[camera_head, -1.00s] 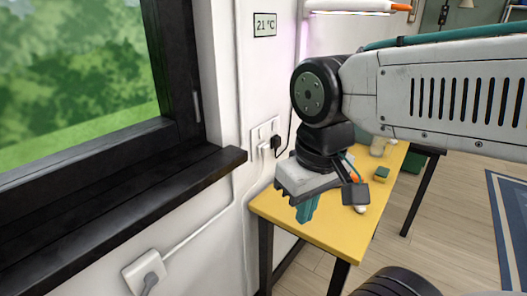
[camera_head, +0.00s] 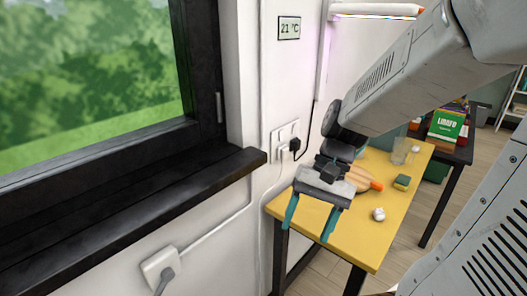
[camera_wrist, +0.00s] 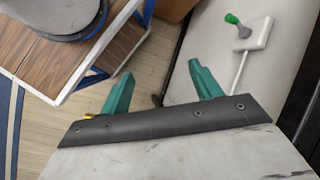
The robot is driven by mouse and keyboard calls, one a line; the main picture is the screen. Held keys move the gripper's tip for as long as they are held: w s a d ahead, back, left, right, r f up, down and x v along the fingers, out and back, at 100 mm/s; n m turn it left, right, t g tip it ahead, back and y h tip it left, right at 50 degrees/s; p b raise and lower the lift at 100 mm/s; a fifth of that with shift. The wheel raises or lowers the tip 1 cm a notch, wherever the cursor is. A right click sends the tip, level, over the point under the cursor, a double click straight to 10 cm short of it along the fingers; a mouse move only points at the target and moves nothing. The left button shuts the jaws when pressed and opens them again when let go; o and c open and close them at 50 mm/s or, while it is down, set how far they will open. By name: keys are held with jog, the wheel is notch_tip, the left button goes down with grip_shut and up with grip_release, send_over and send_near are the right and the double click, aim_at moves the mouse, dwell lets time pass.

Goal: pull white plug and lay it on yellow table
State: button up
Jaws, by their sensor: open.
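The white plug (camera_head: 284,148) sits in the wall outlet (camera_head: 285,131) above the yellow table (camera_head: 345,238), left of a black plug (camera_head: 295,144) with a black cord. My gripper (camera_head: 307,230) is open and empty, its teal fingers pointing down near the table's front left corner in the head view. It is apart from the white plug, lower and nearer the camera. In the wrist view, my gripper (camera_wrist: 160,72) has nothing between its fingers. That view shows a white wall plate (camera_wrist: 255,36) with a green-tipped plug; I cannot make out the white plug there.
A black window sill (camera_head: 225,175) juts out left of the outlet. A lower wall socket (camera_head: 160,266) holds a grey plug.

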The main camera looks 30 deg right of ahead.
jog(key=w+f+m+t+y, duration=0.2)
jog(key=w+m+y, duration=0.2)
jog(key=w+m, duration=0.15)
jog(key=m+t+h, duration=0.3)
jog(key=m+t, duration=1.4)
jog(key=m, duration=0.2)
send_near(287, 154)
jog(key=shift+w+a, duration=0.15)
jog(key=shift+w+a, duration=0.1)
jog(key=shift+x, duration=4.4)
